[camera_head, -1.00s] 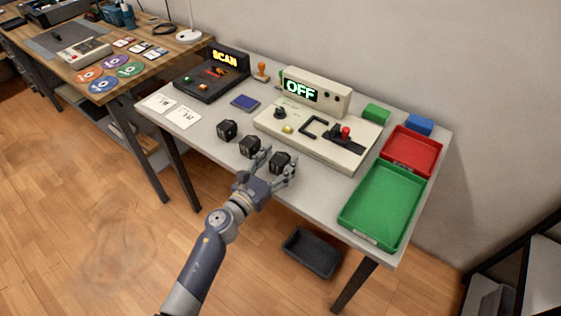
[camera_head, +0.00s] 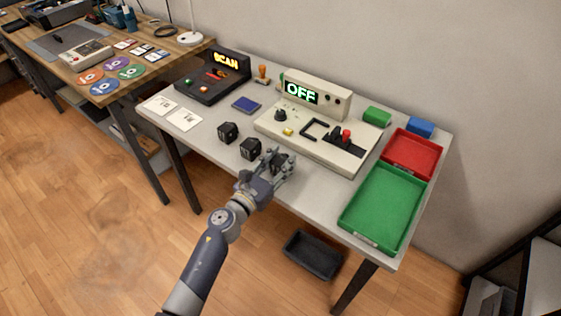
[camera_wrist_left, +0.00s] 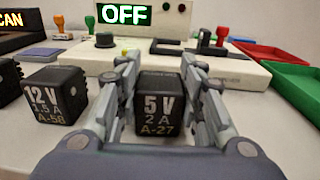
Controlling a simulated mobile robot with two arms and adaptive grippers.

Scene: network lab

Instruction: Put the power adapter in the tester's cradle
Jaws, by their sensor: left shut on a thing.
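My left gripper (camera_head: 276,168) is shut on a black power adapter, marked 5 V, 2 A, A-27 in the left wrist view (camera_wrist_left: 158,104). The adapter is at the table's front edge; whether it touches the table is unclear. Two more black adapters stand to its left, one at the far left (camera_head: 228,132) and one in the middle (camera_head: 250,149). The nearer one reads 12 V, 1.5 A, A-58 in the left wrist view (camera_wrist_left: 54,97). The beige tester (camera_head: 330,150) stands behind, its display reading OFF. A black bracket-shaped cradle (camera_head: 314,129) on its deck looks empty.
A red-knobbed lever (camera_head: 346,136) stands right of the cradle. A green tray (camera_head: 384,206) and a red tray (camera_head: 412,153) lie at the right. A black SCAN device (camera_head: 211,80) and two white cards are at the left.

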